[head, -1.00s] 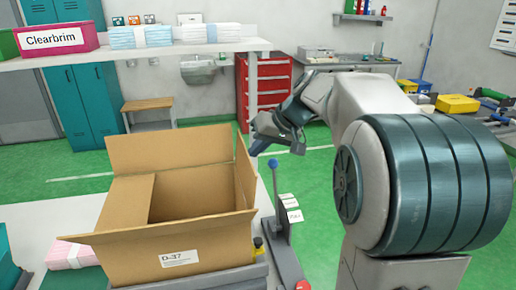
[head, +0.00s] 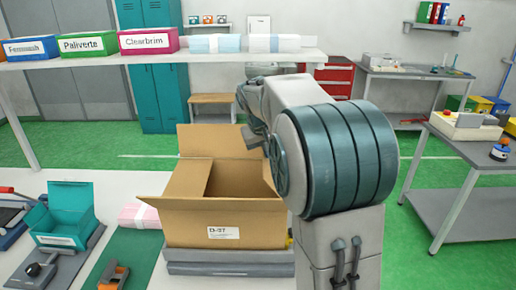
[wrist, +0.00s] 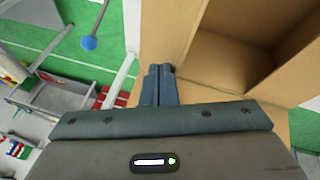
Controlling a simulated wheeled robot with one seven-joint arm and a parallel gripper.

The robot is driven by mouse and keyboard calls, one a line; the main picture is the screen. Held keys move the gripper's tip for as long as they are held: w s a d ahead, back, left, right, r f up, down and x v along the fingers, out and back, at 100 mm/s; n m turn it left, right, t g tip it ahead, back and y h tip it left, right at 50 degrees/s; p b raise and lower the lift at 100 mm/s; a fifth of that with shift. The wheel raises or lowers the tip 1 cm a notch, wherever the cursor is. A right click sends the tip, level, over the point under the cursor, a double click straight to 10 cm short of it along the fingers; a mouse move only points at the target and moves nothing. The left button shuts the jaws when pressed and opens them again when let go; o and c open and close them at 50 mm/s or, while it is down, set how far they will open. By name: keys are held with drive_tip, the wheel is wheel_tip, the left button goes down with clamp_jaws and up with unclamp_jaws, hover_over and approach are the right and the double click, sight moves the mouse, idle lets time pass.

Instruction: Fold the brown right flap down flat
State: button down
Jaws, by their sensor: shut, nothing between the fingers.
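The open brown carton (head: 225,225) stands on a grey platform, with a white D-37 label on its front. Its back flap (head: 210,141) stands up and its front flap (head: 205,204) sticks outward. My arm hides most of the carton's right side in the head view. In the wrist view a brown panel, which looks like the right flap (wrist: 168,30), runs beside the box opening. My gripper (wrist: 158,70) is shut and empty, its fingertips over the lower part of that panel. I cannot tell whether they touch it.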

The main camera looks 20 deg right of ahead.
drive_tip(key=w+a+f+n+g+h+b, duration=0.1)
drive_tip(key=w+a+f+n+h+b, duration=0.1)
drive_tip(key=a+f+h+b, duration=0.4)
drive_tip(key=shift+a+f+g+h, duration=0.4)
drive_tip(key=shift+a+f+h, duration=0.25)
drive_tip(key=shift+f+h, duration=0.95)
drive_tip(key=shift+w+f, duration=0.1)
drive_tip(key=shift+f, duration=0.15)
drive_tip(key=shift+d+b, duration=0.1)
drive_tip(key=shift+b, duration=0.3)
